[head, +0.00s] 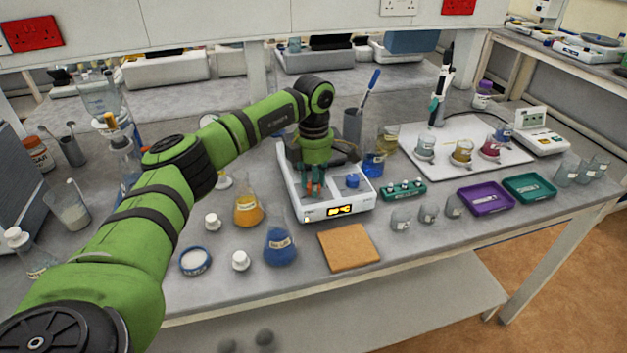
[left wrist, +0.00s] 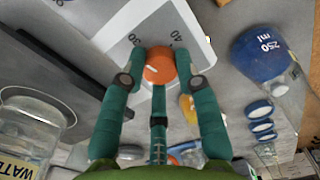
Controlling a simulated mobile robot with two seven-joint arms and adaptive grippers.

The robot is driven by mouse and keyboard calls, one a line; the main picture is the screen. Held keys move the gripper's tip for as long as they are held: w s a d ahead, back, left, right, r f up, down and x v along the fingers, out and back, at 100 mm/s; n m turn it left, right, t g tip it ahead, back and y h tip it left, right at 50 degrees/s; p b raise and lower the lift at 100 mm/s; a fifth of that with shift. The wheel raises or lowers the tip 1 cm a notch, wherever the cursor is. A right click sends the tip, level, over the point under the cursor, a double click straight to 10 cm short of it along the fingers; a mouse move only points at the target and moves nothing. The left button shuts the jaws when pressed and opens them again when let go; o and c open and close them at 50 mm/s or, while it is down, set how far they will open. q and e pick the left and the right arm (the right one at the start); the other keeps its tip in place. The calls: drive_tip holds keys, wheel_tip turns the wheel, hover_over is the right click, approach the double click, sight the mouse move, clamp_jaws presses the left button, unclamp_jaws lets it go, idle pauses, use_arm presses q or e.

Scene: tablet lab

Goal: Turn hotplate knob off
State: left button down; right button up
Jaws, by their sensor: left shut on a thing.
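The white hotplate-like device (head: 309,213) with a lit yellow display stands near the middle of the bench in the head view. My left gripper (head: 314,186) points down over its left part. In the left wrist view, the fingers of my left gripper (left wrist: 160,82) are closed on both sides of a round orange knob (left wrist: 159,66). The knob sits at a white panel (left wrist: 150,27) with printed numbers, among them 30 and 40. The knob's pointer mark cannot be made out. My right gripper is not in view.
An orange flask (head: 247,209), a blue flask (head: 280,247) and small white-capped jars stand left of and in front of the device. A brown square mat (head: 349,247) lies in front. A green rack (head: 404,190) and a blue beaker (head: 373,165) are close on the right.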

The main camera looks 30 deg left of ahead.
use_arm(q)
drive_tip(key=n, duration=0.3)
drive_tip(key=shift+n+p, duration=0.35)
drive_tip(key=shift+n, duration=0.05)
drive_tip(key=n, duration=0.3)
drive_tip(key=shift+n, duration=0.4)
drive_tip(key=n+p, duration=0.1)
drive_tip(key=n, duration=0.3)
drive_tip(key=shift+n+p, duration=0.4)
drive_tip(key=shift+n, duration=1.4)
drive_tip(key=c, duration=0.9)
unclamp_jaws()
